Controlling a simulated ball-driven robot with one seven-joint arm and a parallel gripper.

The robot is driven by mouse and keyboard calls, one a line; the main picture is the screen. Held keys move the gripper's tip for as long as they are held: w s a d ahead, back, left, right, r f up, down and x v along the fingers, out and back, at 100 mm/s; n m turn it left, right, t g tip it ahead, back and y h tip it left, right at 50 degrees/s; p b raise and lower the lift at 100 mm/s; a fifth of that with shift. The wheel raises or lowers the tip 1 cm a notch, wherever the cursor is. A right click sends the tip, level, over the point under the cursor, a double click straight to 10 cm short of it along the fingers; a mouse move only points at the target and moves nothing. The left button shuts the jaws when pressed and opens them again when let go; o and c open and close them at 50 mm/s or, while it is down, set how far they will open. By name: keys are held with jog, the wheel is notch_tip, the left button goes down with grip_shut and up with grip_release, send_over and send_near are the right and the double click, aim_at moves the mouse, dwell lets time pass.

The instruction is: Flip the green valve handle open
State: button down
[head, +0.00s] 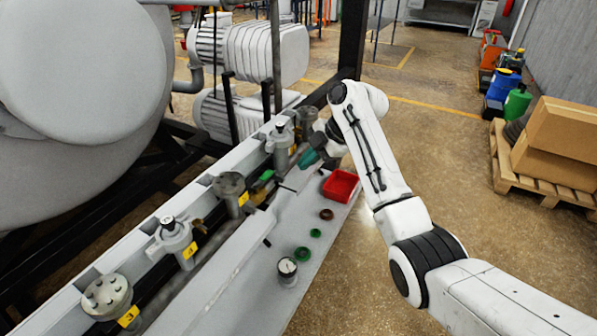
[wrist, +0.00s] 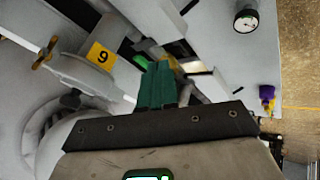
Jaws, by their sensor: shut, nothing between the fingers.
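The green valve handle (head: 264,177) shows in the head view as a small bright green piece among the valves along the grey rail. In the wrist view the green handle (wrist: 141,61) lies just beyond and left of my fingertips. My gripper (head: 303,160) has teal fingers and is at the far end of the rail, to the right of the handle in the head view. In the wrist view my gripper (wrist: 163,66) has its fingers together with nothing between them. I cannot tell whether the fingertips touch the handle. The base of the handle is partly hidden.
Grey valves (head: 229,188) with yellow number labels line the rail. A red bin (head: 341,186), a brown ring (head: 326,214), green rings (head: 303,254) and a gauge (head: 288,268) sit on the ledge. A numbered label (wrist: 102,57) marks a valve close to my gripper. Boxes (head: 563,140) stand far right.

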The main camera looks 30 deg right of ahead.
jog(key=shift+w+d+v, duration=0.1)
jog(key=shift+w+v, duration=0.1)
jog(key=shift+v, duration=0.8)
jog(key=shift+w+d+v, duration=0.15)
jog(key=shift+w+v, duration=0.05)
jog(key=shift+v, duration=0.75)
jog(key=s+a+f+m+g+h, duration=0.1)
jog(key=s+a+f+m, duration=0.4)
jog(key=s+f, duration=0.55)
jog(key=s+a+f+m+g+h, duration=0.1)
jog(key=s+a+f+m, duration=0.4)
jog(key=s+f, duration=0.55)
jog(key=s+d+f+m+h, duration=0.1)
jog(key=s+m, duration=0.3)
jog(key=s, duration=0.8)
jog(key=s+f+m+g+h, duration=0.1)
jog(key=s+m, duration=0.4)
jog(key=s, duration=0.7)
jog(key=shift+s+d+f+m+g+h, duration=0.2)
jog(key=shift+d+f+m+g+h, duration=0.15)
jog(key=shift+f+h, duration=0.55)
jog(key=shift+r, duration=0.15)
